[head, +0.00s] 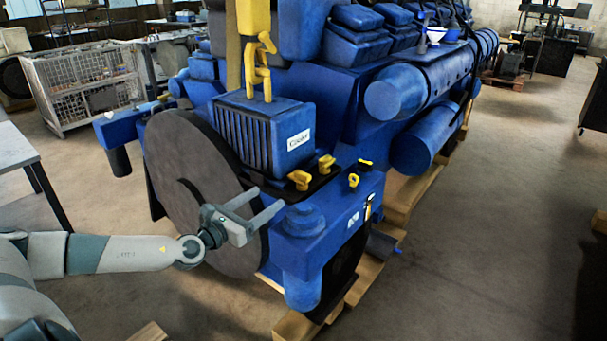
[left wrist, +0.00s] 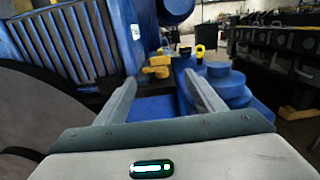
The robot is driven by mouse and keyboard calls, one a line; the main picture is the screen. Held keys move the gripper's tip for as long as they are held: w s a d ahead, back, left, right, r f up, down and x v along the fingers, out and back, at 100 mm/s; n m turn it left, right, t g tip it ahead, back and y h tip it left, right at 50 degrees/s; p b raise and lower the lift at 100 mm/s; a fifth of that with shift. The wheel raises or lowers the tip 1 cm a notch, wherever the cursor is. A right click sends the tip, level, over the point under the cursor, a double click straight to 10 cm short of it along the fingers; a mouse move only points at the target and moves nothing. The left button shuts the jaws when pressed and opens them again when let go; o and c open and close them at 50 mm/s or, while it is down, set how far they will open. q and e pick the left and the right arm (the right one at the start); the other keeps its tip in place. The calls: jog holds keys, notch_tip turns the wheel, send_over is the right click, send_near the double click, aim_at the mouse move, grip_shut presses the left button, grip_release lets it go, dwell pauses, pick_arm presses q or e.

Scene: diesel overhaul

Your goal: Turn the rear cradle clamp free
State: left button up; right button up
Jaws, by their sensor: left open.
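Two yellow clamps sit on the dark cradle beside the blue cooler: a nearer clamp (head: 299,180) and a farther clamp (head: 326,164). I cannot tell which one is named rear. The cooler (head: 292,137) carries a white "Cooler" label and has a yellow hook above it. My left gripper (head: 269,198) is open and empty, short of the nearer clamp and apart from it. In the left wrist view, a yellow clamp (left wrist: 157,67) shows beyond and between the open fingers of my left gripper (left wrist: 160,83). My right gripper is not in view.
A large dark disc (head: 195,195) stands left of the gripper. A blue round-topped housing (head: 304,220) lies just right of the fingers. A yellow ring (head: 353,180) stands right of the clamps.

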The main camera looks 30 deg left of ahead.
pick_arm(q)
jog(key=p, duration=0.4)
send_near(300, 176)
jog(key=w, duration=0.9)
jog(key=shift+w+d, duration=0.1)
jog(key=shift+d, duration=0.25)
jog(key=shift+w+d, duration=0.1)
jog(key=shift+w, duration=0.8)
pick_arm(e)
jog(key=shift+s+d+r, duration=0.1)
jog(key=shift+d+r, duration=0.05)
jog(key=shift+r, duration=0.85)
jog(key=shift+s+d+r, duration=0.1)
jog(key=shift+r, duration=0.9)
pick_arm(q)
jog(key=shift+c, duration=0.2)
jog(key=c, duration=1)
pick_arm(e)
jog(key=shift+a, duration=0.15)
